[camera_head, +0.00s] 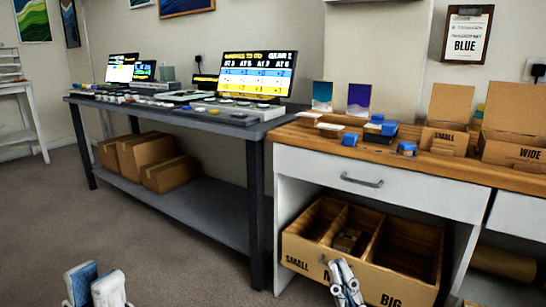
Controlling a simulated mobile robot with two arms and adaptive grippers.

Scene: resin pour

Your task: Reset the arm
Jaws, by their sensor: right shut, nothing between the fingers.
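My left gripper (95,284) shows at the bottom left edge, low over the carpet and apart from the furniture. Its two pale blue and white finger parts stand close side by side, and the rest is cut off by the frame. I cannot tell whether it is open or shut. My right gripper (344,276) is at the bottom centre-right, in front of the wooden divided box. Its two slim fingers are together, with nothing between them. Both arms are mostly out of view.
The wooden box (294,250) with several compartments, some labelled SMALL and BIG, sits under the white drawer (372,184). Blue-topped containers (380,129) and cardboard boxes (515,122) stand on the wooden counter. A dark workbench (175,120) with screens is left. Carpet (185,250) is clear.

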